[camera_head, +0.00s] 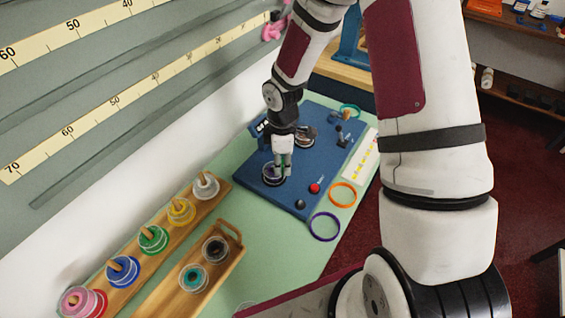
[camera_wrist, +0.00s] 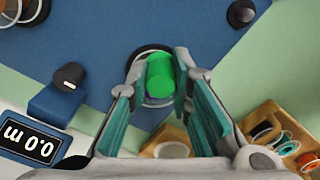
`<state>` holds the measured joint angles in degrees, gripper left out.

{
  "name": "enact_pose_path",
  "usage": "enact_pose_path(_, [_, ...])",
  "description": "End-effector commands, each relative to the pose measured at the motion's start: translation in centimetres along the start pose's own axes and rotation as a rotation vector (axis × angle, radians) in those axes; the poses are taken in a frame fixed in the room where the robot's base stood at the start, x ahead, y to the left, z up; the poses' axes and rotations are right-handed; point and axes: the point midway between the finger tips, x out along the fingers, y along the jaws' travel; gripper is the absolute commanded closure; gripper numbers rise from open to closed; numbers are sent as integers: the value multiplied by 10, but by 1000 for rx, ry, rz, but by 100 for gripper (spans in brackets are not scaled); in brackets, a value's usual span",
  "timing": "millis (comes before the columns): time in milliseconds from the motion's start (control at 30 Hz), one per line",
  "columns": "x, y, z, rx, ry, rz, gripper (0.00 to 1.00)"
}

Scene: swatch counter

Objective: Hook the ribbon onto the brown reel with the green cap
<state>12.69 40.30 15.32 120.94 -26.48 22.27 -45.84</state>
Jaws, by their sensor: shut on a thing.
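A bright green cylindrical cap (camera_wrist: 160,75) lies between my fingertips in the wrist view. A pale, clear-looking disc and a dark round base (camera_wrist: 150,52) show around and below it. My gripper (camera_head: 283,170) is shut on the green cap, low over the front left of the blue board (camera_head: 250,172). In the head view the fingers hide most of the cap, and a dark-rimmed round piece (camera_head: 273,181) sits beneath them. The brown of this reel is not clearly visible. I cannot make out a ribbon with certainty.
A wooden rack (camera_head: 144,262) holds several coloured reels; a wooden tray (camera_head: 217,275) holds a black and a teal one. Another round piece (camera_head: 306,135) stands behind my gripper. Black (camera_head: 300,204) and red knobs (camera_head: 315,188) and a 0.0 m display (camera_wrist: 30,139) are close.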

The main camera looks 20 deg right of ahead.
Motion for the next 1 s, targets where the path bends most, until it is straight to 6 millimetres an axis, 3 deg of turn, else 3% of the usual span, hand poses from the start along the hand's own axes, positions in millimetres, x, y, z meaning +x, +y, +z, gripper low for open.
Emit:
enact_pose_path(600, [-45, -1, 0, 1, 1, 2, 91])
enact_pose_path(1000, [-49, 0, 0, 1, 0, 1, 91])
